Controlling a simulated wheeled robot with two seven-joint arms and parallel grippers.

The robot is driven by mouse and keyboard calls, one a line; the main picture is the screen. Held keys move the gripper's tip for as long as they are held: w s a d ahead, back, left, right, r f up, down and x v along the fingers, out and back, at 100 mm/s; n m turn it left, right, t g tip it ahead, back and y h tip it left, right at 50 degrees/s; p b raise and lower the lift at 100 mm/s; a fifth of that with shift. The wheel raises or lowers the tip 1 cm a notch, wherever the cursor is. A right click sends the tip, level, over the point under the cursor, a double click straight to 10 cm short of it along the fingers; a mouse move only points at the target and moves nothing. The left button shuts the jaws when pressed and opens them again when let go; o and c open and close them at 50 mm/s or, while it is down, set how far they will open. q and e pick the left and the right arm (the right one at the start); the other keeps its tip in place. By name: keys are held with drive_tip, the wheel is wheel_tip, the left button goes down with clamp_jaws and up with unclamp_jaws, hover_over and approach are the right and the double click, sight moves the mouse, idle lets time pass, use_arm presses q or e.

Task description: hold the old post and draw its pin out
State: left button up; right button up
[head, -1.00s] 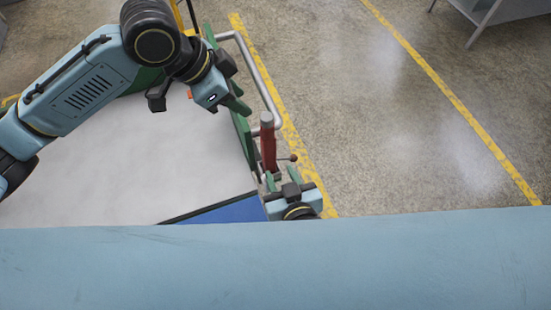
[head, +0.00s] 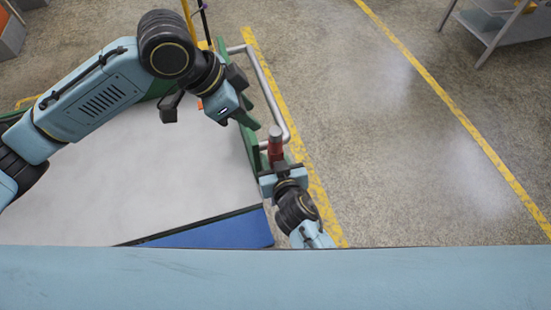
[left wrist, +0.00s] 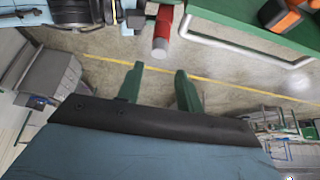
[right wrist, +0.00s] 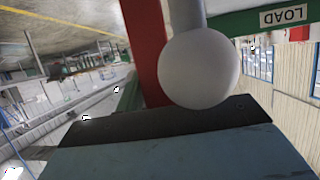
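The old post (head: 275,152) is red with a grey top and stands upright at the green frame's right side. In the left wrist view the post (left wrist: 163,25) is beyond my fingertips, apart from them. My left gripper (head: 246,112) is open and empty, above and left of the post. In the right wrist view a pale ball on a grey rod, seemingly the pin (right wrist: 198,68), is very close, with the red post (right wrist: 145,50) behind it. My right gripper (head: 279,168) is at the post's near side. One finger shows spread; the ball hides the other.
A grey bent pipe rail (head: 268,90) runs along the green frame behind the post. A pale tabletop (head: 150,175) with a blue strip (head: 215,232) lies to the left. Floor to the right is clear up to a grey table (head: 500,28).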

drive_tip(key=c, duration=0.6)
use_arm(q)
drive_tip(key=o, duration=0.3)
drive_tip(key=shift+w+d+r, duration=0.1)
drive_tip(key=shift+d, duration=0.05)
use_arm(e)
drive_tip(key=shift+c, duration=0.8)
use_arm(q)
wheel_tip(320, 180, up, 4)
drive_tip(key=n+g+y, duration=0.2)
drive_tip(key=n+y, duration=0.3)
drive_tip(key=n, duration=0.2)
hover_over(276, 130)
drive_tip(key=shift+y, duration=0.3)
wheel_tip(276, 130, down, 12)
drive_tip(key=shift+r, duration=0.2)
drive_tip(key=c, duration=1)
